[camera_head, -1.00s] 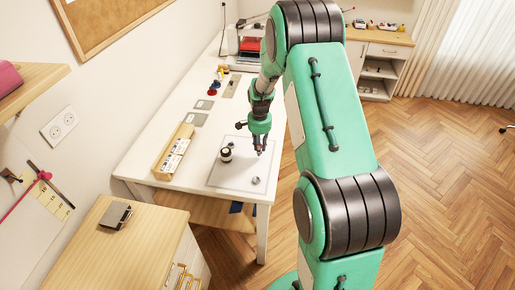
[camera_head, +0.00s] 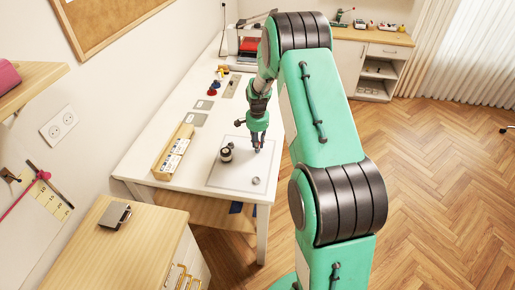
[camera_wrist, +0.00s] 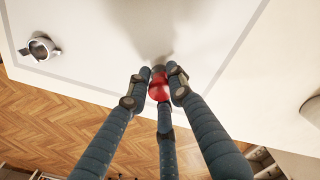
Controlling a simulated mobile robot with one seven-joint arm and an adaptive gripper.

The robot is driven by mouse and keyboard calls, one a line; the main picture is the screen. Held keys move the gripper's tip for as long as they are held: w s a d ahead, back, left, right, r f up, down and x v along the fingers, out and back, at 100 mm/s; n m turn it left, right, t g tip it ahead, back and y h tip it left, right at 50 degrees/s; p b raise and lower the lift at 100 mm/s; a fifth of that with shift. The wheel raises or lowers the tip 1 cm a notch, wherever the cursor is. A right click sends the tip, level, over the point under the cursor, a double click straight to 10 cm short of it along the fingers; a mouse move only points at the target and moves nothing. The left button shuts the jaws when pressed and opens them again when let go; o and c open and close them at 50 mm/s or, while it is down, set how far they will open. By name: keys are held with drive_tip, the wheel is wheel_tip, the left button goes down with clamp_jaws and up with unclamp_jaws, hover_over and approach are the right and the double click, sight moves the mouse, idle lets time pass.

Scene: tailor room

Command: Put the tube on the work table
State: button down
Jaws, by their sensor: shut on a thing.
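My gripper (camera_head: 257,148) is over the right side of the white work table (camera_head: 150,146), above a pale outlined mat. In the wrist view its fingers (camera_wrist: 160,78) are shut on a small red thing, which looks like the tube (camera_wrist: 159,90). The fingers cover part of it. A soft shadow falls on the white surface just beyond the fingertips. I cannot tell whether the tube touches the table. In the head view the tube is too small and too hidden to make out.
A dark-and-white spool-like thing (camera_head: 226,154) and a small round metal thing (camera_head: 256,181) sit on the mat (camera_head: 225,181). A wooden box with white labels (camera_head: 174,152) is left of it. Spools (camera_head: 212,88) and a red machine (camera_head: 250,43) stand farther back.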

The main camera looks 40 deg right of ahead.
drive_tip(key=shift+f, duration=0.75)
drive_tip(key=shift+f, duration=0.15)
drive_tip(key=c, duration=1.6)
unclamp_jaws()
drive_tip(key=shift+o, duration=0.2)
wheel_tip(320, 180, up, 12)
drive_tip(key=shift+r+p, duration=0.15)
drive_tip(key=shift+p, duration=0.45)
drive_tip(key=shift+r, duration=0.1)
